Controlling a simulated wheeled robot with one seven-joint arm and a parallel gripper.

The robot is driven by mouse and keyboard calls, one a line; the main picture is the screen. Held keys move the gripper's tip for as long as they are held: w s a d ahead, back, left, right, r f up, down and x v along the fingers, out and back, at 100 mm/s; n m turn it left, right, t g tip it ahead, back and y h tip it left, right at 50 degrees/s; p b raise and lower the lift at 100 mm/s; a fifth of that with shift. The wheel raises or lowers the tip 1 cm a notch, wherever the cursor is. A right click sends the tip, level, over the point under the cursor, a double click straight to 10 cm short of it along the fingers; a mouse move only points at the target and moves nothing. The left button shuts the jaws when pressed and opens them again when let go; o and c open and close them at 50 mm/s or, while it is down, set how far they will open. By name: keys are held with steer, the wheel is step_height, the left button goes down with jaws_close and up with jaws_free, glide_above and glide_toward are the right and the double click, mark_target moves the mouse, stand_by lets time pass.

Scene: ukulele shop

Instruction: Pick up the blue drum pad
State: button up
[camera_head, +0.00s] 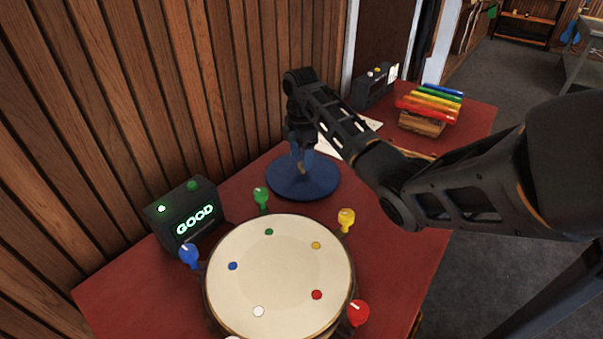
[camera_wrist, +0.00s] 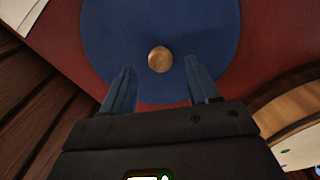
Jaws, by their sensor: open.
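The blue drum pad (camera_head: 320,183) is a flat round blue disc lying on the red table, behind the large drum in the head view. A small round tan knob stands at its middle; it shows clearly in the wrist view (camera_wrist: 160,59). My gripper (camera_head: 302,163) points down over the pad. In the wrist view its two blue-grey fingers (camera_wrist: 160,88) are apart, with nothing between them. The fingertips overlap the pad's near edge there, with the knob just beyond them. I cannot tell whether the fingers touch the pad.
A large cream drum (camera_head: 280,275) with coloured pegs stands in front of the pad. A black box reading "GOOD" (camera_head: 186,215) is at left, by the wooden wall (camera_head: 150,90). A rainbow xylophone (camera_head: 430,108) and another dark box (camera_head: 372,88) are farther back on the red table (camera_head: 240,195).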

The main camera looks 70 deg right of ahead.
mark_target(286, 177)
steer(key=shift+s+d+f, duration=0.1)
steer(key=shift+f, duration=0.8)
steer(key=shift+s+d+f, duration=0.1)
steer(key=shift+f, duration=0.75)
jaws_close()
